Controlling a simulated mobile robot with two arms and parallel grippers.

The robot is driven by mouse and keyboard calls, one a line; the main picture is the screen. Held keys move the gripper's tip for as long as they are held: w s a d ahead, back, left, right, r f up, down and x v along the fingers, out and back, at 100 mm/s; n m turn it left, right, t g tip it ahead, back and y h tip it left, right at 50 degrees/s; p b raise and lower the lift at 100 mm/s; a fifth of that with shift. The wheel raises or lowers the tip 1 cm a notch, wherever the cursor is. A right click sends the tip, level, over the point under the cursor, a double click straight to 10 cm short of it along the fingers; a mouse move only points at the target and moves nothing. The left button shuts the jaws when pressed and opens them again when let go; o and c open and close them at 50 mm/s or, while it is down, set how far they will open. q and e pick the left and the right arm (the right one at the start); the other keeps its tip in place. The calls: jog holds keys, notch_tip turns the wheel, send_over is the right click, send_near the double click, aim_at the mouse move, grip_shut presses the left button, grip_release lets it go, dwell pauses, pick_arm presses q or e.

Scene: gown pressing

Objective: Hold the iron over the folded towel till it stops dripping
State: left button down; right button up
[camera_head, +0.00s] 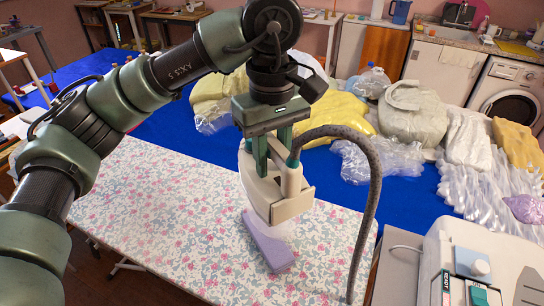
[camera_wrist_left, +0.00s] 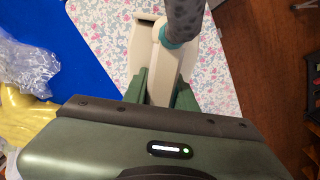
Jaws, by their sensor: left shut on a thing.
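My left gripper (camera_head: 271,150) is shut on the cream iron (camera_head: 292,208) and holds it upright above the floral board. In the left wrist view the iron's handle (camera_wrist_left: 162,75) sits between the green fingers (camera_wrist_left: 162,92). A grey ribbed hose runs from the iron's handle and arches down to the right. The folded lavender towel (camera_head: 266,243) lies on the board below the iron, its right part partly behind a pale haze. Drops cannot be made out. The iron seems apart from the towel, but the gap is hard to judge. My right gripper is not in view.
The floral ironing board (camera_head: 150,215) is bare left of the towel. A white steam station (camera_head: 470,265) stands at the lower right. Behind, a blue surface (camera_head: 410,200) carries yellow and white bundles and clear plastic bags (camera_head: 365,160). A washing machine (camera_head: 510,90) stands at the back right.

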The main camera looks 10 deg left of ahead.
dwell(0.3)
pick_arm(q)
notch_tip(320, 180, down, 16)
jog(key=b, duration=1.4)
dwell(0.4)
jog(key=shift+s+r, duration=0.1)
dwell(1.2)
notch_tip(320, 180, up, 7)
jog(key=p, duration=0.4)
